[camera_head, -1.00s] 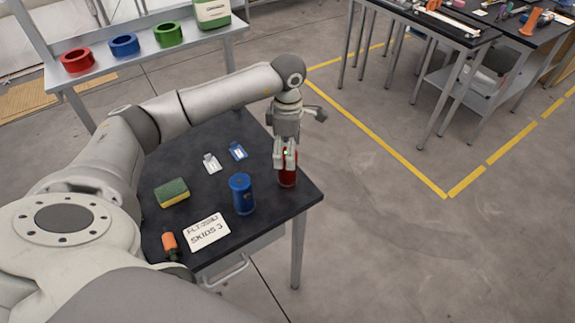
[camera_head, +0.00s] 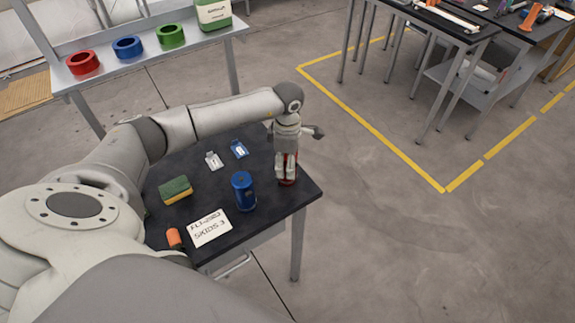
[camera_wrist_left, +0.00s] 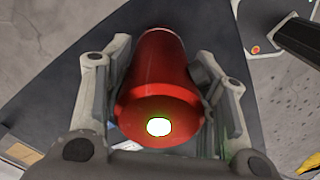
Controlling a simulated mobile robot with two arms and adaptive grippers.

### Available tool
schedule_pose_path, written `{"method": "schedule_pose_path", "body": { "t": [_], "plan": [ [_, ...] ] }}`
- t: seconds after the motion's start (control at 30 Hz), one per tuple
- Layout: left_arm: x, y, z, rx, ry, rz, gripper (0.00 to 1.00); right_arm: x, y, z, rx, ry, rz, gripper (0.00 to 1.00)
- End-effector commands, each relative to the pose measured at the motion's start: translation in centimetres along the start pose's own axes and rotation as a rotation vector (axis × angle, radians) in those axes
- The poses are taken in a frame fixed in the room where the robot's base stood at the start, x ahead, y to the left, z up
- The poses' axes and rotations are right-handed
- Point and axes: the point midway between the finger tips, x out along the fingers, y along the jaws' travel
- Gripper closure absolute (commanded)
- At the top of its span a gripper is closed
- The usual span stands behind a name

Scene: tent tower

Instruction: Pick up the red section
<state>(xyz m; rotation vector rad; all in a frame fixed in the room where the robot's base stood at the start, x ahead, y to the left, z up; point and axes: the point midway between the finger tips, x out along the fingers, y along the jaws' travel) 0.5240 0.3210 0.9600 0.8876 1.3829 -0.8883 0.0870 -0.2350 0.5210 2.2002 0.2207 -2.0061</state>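The red section (camera_head: 287,182) is an upright red cylinder standing at the right corner of the dark table. My left gripper (camera_head: 287,165) points down over it, with a finger on each side; the fingers hide much of it in the head view. In the left wrist view the red section (camera_wrist_left: 160,85) lies between the two fingers of my left gripper (camera_wrist_left: 160,95), with a bright spot on its near end. Narrow gaps seem to show beside it, so the fingers look open around it. My right gripper is not in view.
On the dark table (camera_head: 270,215) a blue cylinder (camera_head: 243,191) stands close to the left of the gripper. A sponge (camera_head: 175,190), a white label card (camera_head: 210,228), an orange-handled item (camera_head: 174,238) and two small tags lie farther left. A shelf (camera_head: 130,68) with coloured rings stands behind.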

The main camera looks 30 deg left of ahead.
Motion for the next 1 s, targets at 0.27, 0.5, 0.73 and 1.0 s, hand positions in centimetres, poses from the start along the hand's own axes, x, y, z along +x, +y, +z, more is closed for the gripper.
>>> {"method": "schedule_pose_path", "body": {
  "t": [0.27,0.5,0.73,1.0],
  "plan": [
    [0.0,0.0,0.0,0.0,0.0,0.0,0.89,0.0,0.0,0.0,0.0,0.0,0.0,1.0],
    [-0.1,0.1,0.0,-0.001,-0.001,0.002,0.92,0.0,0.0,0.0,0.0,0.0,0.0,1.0],
    [-0.7,0.1,0.1,-0.001,-0.003,0.004,0.92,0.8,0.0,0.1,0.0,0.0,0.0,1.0],
    [-4.4,-1.1,0.1,0.004,-0.003,0.007,0.92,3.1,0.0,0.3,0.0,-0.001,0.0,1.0]
  ]
}}
